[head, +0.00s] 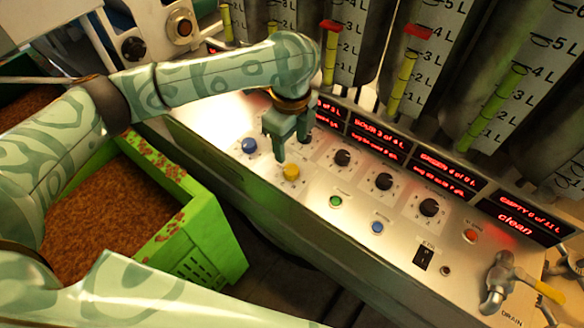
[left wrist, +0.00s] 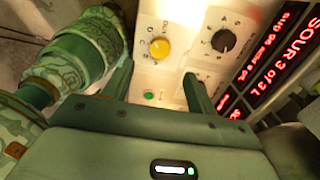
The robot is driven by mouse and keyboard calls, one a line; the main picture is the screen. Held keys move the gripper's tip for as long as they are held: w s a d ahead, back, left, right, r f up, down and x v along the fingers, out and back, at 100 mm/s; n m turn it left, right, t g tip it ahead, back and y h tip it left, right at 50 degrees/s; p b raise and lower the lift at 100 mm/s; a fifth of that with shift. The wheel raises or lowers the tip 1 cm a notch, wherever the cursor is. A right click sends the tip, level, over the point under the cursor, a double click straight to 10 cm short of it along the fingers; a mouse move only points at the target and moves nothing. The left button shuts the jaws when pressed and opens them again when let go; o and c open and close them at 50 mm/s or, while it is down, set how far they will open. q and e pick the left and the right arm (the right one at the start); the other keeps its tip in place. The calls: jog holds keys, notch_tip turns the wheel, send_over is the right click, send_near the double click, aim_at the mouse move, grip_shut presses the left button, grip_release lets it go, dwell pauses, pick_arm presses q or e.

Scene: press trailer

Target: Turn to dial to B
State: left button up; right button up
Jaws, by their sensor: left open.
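My left gripper (head: 290,150) is open and hangs just above the metal control panel (head: 310,228), close to the yellow dial (head: 291,172). In the left wrist view the yellow dial (left wrist: 159,48) shows beyond the gap between the open fingers (left wrist: 158,72); nothing is held. A black dial (left wrist: 223,40) with letters around it is right of it. In the head view a blue dial (head: 249,145) is left of the yellow one, and black dials (head: 342,158) (head: 384,181) (head: 428,207) run to the right. The dial letters are too small to read surely. My right gripper is out of view.
Red-lettered displays (head: 448,171) and tall tanks stand behind. A tap (head: 497,280) is at right, a green crate (head: 214,222) at left.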

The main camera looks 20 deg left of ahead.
aim_at(291, 169)
pick_arm(q)
notch_tip(291, 169, down, 9)
jog(key=b, duration=0.3)
jog(key=shift+f+b, duration=0.1)
jog(key=shift+b, duration=0.3)
jog(key=c, duration=1)
